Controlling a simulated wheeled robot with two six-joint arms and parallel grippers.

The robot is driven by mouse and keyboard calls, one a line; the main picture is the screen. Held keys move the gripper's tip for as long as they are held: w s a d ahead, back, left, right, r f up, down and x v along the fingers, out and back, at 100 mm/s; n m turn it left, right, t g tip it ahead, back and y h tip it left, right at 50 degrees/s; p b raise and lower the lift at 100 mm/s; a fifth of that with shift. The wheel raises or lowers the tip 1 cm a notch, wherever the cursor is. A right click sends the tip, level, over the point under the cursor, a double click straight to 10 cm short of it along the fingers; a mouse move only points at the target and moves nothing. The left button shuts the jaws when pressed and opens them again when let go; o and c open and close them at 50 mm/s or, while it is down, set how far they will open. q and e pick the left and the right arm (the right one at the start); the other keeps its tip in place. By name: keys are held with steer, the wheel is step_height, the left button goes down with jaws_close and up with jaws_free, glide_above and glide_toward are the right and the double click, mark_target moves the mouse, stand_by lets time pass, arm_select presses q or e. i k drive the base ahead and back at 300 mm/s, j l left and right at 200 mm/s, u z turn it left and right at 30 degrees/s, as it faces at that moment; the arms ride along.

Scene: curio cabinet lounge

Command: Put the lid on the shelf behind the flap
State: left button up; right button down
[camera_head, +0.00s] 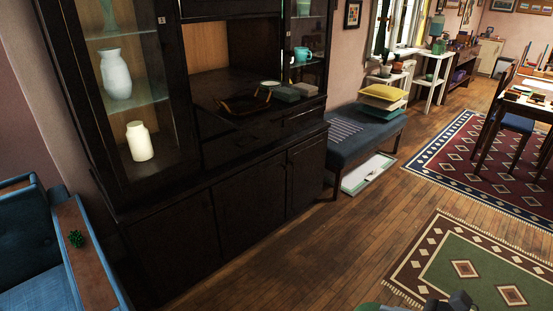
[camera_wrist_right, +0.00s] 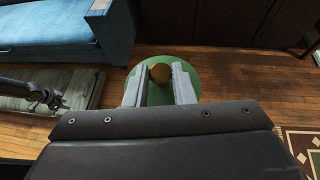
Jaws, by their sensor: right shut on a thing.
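The lid (camera_wrist_right: 190,76) is a round green disc with a brown knob (camera_wrist_right: 160,72). In the right wrist view my right gripper (camera_wrist_right: 159,92) has its grey fingers on either side of it and is shut on it, above the floor. In the head view a sliver of green lid (camera_head: 368,307) and grey gripper parts (camera_head: 450,301) show at the bottom edge. The dark cabinet (camera_head: 235,195) has an open middle niche with a wooden back (camera_head: 208,69).
The niche holds a dark tray (camera_head: 243,103), a pale dish (camera_head: 271,83) and small grey boxes (camera_head: 287,94). White vases (camera_head: 140,142) stand behind glass at left. A blue sofa (camera_head: 28,245) and a bench (camera_head: 365,135) flank the cabinet. The wooden floor before it is clear.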

mark_target(207, 92)
steer(key=i+u, duration=0.2)
steer(key=i, duration=0.25)
steer(key=i+l+u, duration=0.15)
steer(key=i, duration=0.3)
steer(key=i+l+u, duration=0.2)
steer(key=i, duration=0.25)
steer(key=i+l+u, duration=0.2)
steer(key=i, duration=0.25)
